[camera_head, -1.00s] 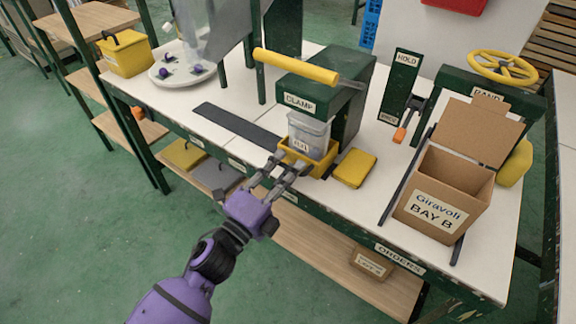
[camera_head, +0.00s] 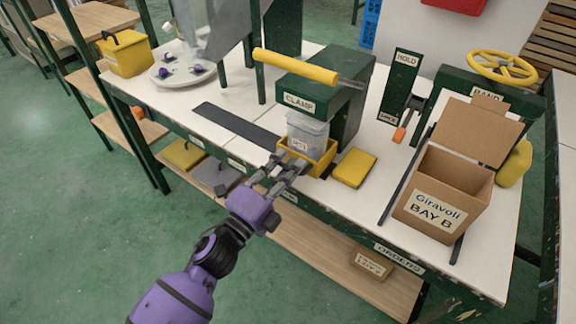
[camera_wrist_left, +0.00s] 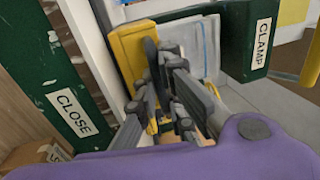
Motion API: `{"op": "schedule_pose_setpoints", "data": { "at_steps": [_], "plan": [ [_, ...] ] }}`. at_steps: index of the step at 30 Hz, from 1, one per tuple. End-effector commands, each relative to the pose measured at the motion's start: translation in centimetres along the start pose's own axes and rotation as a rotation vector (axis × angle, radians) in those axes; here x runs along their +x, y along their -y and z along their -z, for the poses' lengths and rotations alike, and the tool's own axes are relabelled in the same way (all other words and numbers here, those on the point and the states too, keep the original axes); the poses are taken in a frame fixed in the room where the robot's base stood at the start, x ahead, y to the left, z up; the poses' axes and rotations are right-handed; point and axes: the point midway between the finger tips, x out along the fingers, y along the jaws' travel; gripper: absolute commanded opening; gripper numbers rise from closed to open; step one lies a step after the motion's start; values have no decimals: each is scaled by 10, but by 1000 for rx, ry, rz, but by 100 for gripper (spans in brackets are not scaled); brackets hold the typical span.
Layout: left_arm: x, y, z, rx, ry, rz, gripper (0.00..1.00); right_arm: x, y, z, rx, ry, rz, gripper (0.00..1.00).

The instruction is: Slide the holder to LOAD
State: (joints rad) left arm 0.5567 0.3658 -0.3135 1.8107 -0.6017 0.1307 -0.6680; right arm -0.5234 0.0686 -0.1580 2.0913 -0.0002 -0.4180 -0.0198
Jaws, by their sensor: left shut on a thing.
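The yellow holder (camera_head: 319,163) sits on the white table under the green clamp press (camera_head: 305,96). A clear tub (camera_head: 307,135) with a label stands in the holder. My left gripper (camera_head: 284,163) is at the holder's front left side, shut on a part of it. In the left wrist view the fingers (camera_wrist_left: 172,70) close at the yellow holder (camera_wrist_left: 130,52), with the CLAMP sign (camera_wrist_left: 262,42) to the right. A dark track (camera_head: 236,127) runs left from the holder, bare along its length. A LOAD mark cannot be made out. My right gripper is not in view.
A yellow pad (camera_head: 355,168) lies just right of the holder. A cardboard box (camera_head: 433,212) marked BAY B stands further right. The clamp's yellow lever (camera_head: 295,66) reaches left above the track. A round white plate (camera_head: 183,73) is at the back left.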

Motion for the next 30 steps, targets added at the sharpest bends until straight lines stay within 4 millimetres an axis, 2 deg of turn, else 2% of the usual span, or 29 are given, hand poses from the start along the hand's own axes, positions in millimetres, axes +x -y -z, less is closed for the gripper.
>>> {"op": "schedule_pose_setpoints", "data": {
  "at_steps": [5,15,21,30],
  "plan": [
    [0,0,-21,5,0,-1,0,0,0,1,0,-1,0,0],
    [0,-1,-95,6,1,-2,0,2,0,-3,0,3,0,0],
    [0,-1,-132,5,2,-2,0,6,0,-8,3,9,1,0],
    [0,-1,-160,2,1,-1,0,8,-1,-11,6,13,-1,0]
  ]
}}
